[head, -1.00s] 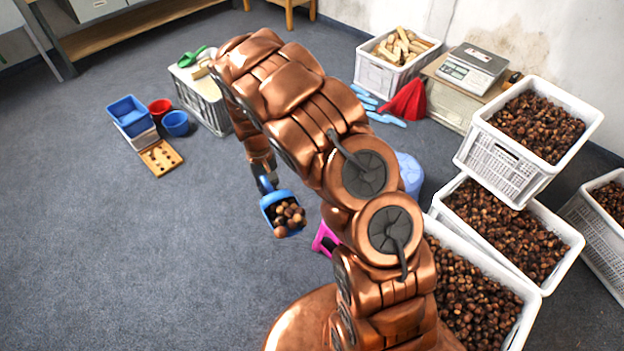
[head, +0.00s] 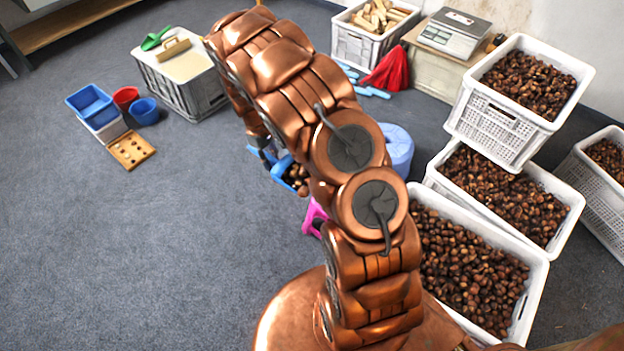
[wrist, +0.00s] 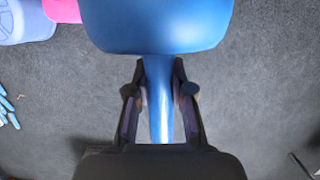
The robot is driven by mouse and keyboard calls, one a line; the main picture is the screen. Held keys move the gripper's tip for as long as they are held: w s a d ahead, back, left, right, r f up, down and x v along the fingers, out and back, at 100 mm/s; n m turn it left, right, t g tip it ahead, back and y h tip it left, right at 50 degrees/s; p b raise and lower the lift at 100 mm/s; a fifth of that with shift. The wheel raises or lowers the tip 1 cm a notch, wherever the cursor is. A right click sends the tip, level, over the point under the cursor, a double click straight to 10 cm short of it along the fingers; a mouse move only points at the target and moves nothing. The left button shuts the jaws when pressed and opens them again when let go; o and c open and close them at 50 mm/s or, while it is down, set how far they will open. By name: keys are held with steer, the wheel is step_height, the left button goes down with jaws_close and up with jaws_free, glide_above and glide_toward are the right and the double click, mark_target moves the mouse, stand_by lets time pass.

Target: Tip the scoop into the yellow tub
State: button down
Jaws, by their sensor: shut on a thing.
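The blue scoop (head: 282,170) holds several brown chestnuts (head: 297,178) and hangs above the grey floor, partly hidden behind my arm in the head view. In the wrist view I see the smooth blue back of the scoop bowl (wrist: 157,25) and its handle (wrist: 160,105). My gripper (wrist: 158,88) is shut on the handle, one finger on each side. In the head view my gripper (head: 262,148) is mostly hidden by my arm. No yellow tub shows in either view.
White crates of chestnuts (head: 528,290) stand close at right. A pink thing (head: 314,217) and a light-blue stool (head: 398,150) are partly behind my arm. Blue and red tubs (head: 126,96) and a wooden board (head: 131,150) sit at left.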

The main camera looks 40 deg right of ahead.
steer(key=d+f+n+h+b, duration=0.1)
steer(key=d+f+n+b, duration=0.5)
steer(key=d+f+b, duration=0.9)
step_height(320, 180, down, 3)
steer(key=b, duration=0.3)
steer(key=shift+w+n+t, duration=0.3)
steer(key=shift+n+t, duration=0.1)
steer(key=shift+d+r, duration=0.1)
steer(key=s+d+r+t+y+b, duration=0.6)
steer(key=r+y+b, duration=0.4)
steer(key=b, duration=0.2)
steer(key=shift+d+r+t+b, duration=0.25)
steer(key=shift+d+t+b, duration=0.1)
steer(key=shift+d+t, duration=0.55)
